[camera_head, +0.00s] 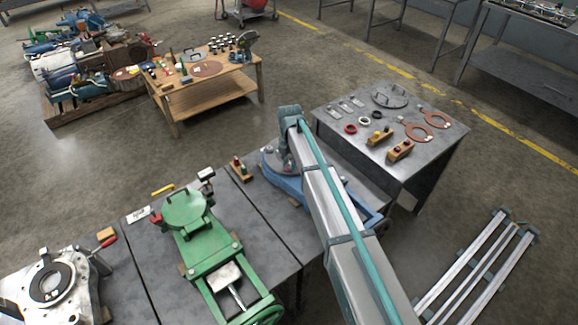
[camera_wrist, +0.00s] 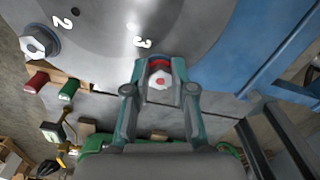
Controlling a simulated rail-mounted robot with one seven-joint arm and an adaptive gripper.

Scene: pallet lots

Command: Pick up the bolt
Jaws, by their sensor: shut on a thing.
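A pale hex bolt head (camera_wrist: 160,78) with a red mark and a red band behind it sits between the fingers of my gripper (camera_wrist: 164,92) in the wrist view. The fingers are shut on its sides. It is in front of the round grey plate (camera_wrist: 187,25), beside a painted 3; I cannot tell whether it is still seated. A second hex bolt (camera_wrist: 38,42) stands near the painted 2 at the left. In the head view, my wrist is over the blue machine (camera_head: 270,172), and the held bolt is hidden.
A green vise-like machine (camera_head: 205,250) stands left of the blue one. A small wooden block with red and green pieces (camera_head: 240,168) is close by. A grey table (camera_head: 350,150) with rings, discs and blocks stands at the right. A wooden workbench (camera_head: 205,95) is behind.

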